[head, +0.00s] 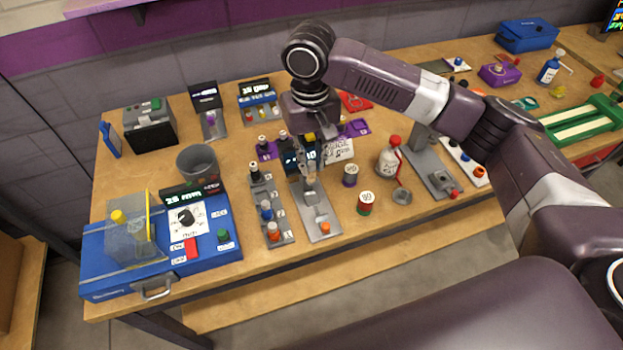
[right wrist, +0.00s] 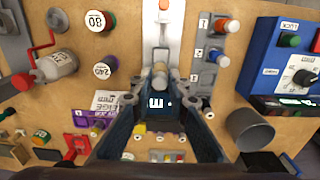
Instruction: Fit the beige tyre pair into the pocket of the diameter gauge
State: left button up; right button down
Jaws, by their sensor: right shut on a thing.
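The beige tyre pair (right wrist: 160,76) shows in the right wrist view as a small pale cylinder between my right fingertips. It also shows in the head view (head: 311,179), partly hidden by the fingers. My right gripper (head: 309,174) is shut on it, over the diameter gauge. The gauge is a long grey plate (head: 309,199) with a dark lit display at its far end and an orange part (head: 324,227) near its front end. I cannot tell whether the tyre pair touches the gauge, and the pocket is not clearly visible. My left gripper is not in view.
A grey rack (head: 279,214) with several coloured pieces stands close left of the gauge. A blue machine (head: 171,240) and a grey cup (head: 198,162) are at left.

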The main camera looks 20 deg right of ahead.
aim_at(311, 182)
notch_tip(311, 182, down, 3)
jog(key=shift+f, duration=0.1)
notch_tip(311, 182, down, 4)
jog(key=shift+r+p, duration=0.25)
jog(key=shift+p, duration=0.15)
jog(key=shift+f, duration=0.4)
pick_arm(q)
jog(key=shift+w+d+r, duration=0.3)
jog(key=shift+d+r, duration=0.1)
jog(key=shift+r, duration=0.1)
pick_arm(e)
jog(key=c, duration=1.8)
grip_release()
jog(key=shift+c, duration=0.2)
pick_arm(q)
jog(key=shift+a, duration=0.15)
